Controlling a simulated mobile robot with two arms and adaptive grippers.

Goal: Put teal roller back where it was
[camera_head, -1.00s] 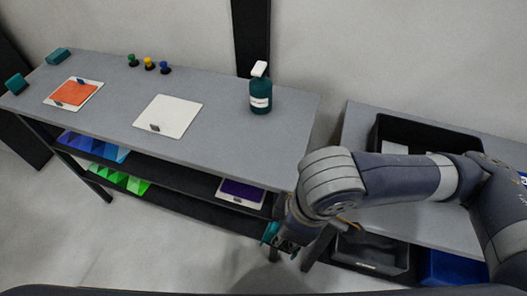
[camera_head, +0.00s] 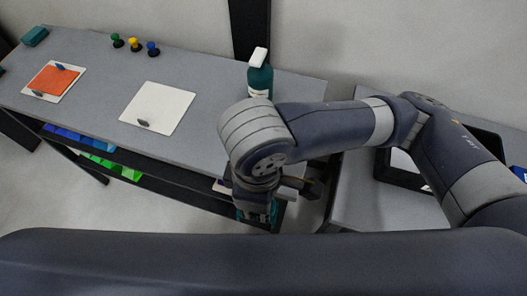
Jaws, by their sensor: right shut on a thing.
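My right gripper (camera_head: 258,212) points down by the front right end of the grey table (camera_head: 208,138), near the shelf level. It is shut on a teal thing, which looks like the teal roller (camera_head: 262,213). Only a little of the roller shows, because the gripper and wrist cover most of it. My left gripper is not in view. A teal block (camera_head: 35,36) lies at the table's back left corner.
A teal spray bottle (camera_head: 259,80) stands behind my right arm. A white panel (camera_head: 158,108), an orange panel (camera_head: 54,80) and several coloured knobs (camera_head: 134,44) are on the table. Blue (camera_head: 75,137) and green (camera_head: 108,166) bins sit on shelves below. A black crate (camera_head: 398,180) stands at right.

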